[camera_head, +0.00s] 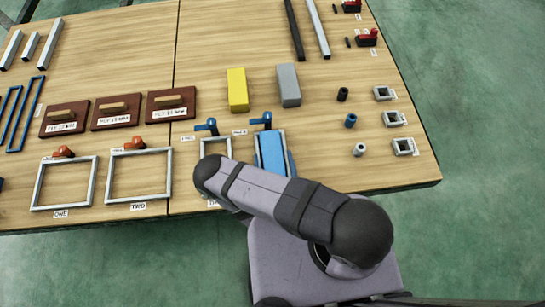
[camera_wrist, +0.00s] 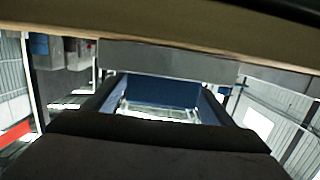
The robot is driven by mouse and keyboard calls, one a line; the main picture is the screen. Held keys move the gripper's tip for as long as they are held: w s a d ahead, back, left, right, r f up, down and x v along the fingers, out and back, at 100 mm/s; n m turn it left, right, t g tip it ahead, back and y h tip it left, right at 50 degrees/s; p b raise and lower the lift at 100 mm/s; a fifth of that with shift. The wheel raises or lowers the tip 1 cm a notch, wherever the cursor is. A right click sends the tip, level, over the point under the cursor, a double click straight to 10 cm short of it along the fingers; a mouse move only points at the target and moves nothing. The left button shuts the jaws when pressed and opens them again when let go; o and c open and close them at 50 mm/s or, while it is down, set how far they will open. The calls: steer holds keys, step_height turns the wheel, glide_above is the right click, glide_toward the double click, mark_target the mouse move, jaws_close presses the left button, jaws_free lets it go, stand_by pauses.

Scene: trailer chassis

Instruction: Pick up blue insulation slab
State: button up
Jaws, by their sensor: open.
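The blue insulation slab (camera_head: 271,158) appears as a flat light-blue panel at the grey frame right of the middle of the table's front part, in the head view. My arm hides its near end. I cannot tell whether it lies in the frame or on it. My arm reaches over the table's front edge, and its rounded bend is left of the slab. My gripper is hidden in the head view. In the wrist view its dark body fills the bottom, and the open gripper (camera_wrist: 160,108) shows no slab clearly between its jaws.
A yellow block (camera_head: 237,90) and a grey block (camera_head: 288,85) stand behind the slab. Grey frames with orange clamps (camera_head: 140,175) lie to the left. Several small tubes and square fittings (camera_head: 394,118) lie to the right. Bare wood (camera_head: 225,40) is clear at the back.

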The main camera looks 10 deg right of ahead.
steer(key=shift+w+f+b, duration=0.15)
steer(key=shift+w+b, duration=0.1)
steer(key=shift+w, duration=0.45)
steer(key=shift+w+f+b, duration=0.1)
steer(key=shift+w+b, duration=0.1)
steer(key=shift+w, duration=0.5)
steer(key=c, duration=1.2)
